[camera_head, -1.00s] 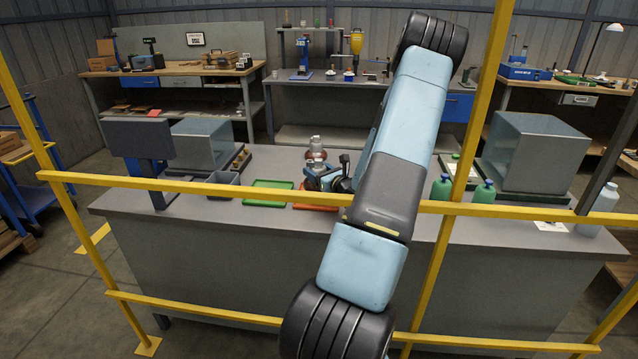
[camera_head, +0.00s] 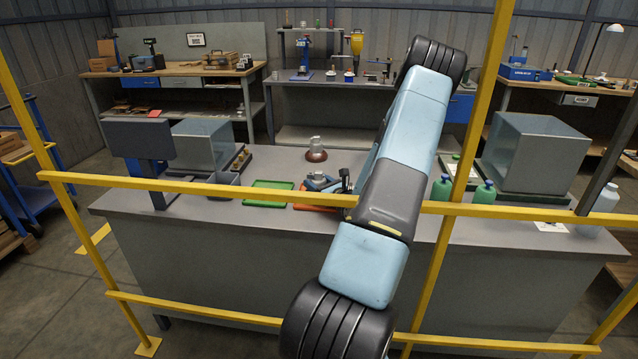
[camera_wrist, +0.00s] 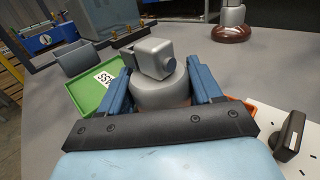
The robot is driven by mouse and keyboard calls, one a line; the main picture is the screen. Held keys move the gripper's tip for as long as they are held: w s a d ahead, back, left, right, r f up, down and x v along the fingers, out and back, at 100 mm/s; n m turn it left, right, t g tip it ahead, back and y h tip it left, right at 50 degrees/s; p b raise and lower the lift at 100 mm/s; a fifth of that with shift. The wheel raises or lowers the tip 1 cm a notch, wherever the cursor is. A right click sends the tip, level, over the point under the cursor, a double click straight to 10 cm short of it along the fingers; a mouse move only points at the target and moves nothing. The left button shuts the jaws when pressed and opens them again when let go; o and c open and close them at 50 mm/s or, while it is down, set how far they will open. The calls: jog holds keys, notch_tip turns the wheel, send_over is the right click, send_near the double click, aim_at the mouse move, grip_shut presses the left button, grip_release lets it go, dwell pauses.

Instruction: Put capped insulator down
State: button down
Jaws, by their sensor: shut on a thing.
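My gripper (camera_wrist: 160,92) is shut on a capped insulator (camera_wrist: 160,90), with a blue finger on each side of its grey metal cap. The cap has a blocky socket on top; the insulator's lower part is hidden. In the head view my gripper (camera_head: 322,183) is low at the orange tray (camera_head: 302,207). I cannot tell whether the held insulator touches a surface. Another insulator, brown with a grey cap (camera_head: 316,151), stands upright on the bench behind my gripper. It also shows at the top right of the wrist view (camera_wrist: 232,28).
Green bottles (camera_head: 484,192) and a large grey box (camera_head: 535,155) stand to the right. Yellow rails (camera_head: 250,190) cross in front of the bench.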

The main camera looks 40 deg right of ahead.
jog(key=shift+c, duration=0.9)
grip_release()
jog(key=shift+r, duration=0.1)
jog(key=shift+s+a, duration=0.15)
jog(key=shift+s, duration=1.75)
jog(key=shift+s+a, duration=0.15)
jog(key=shift+s, duration=1.75)
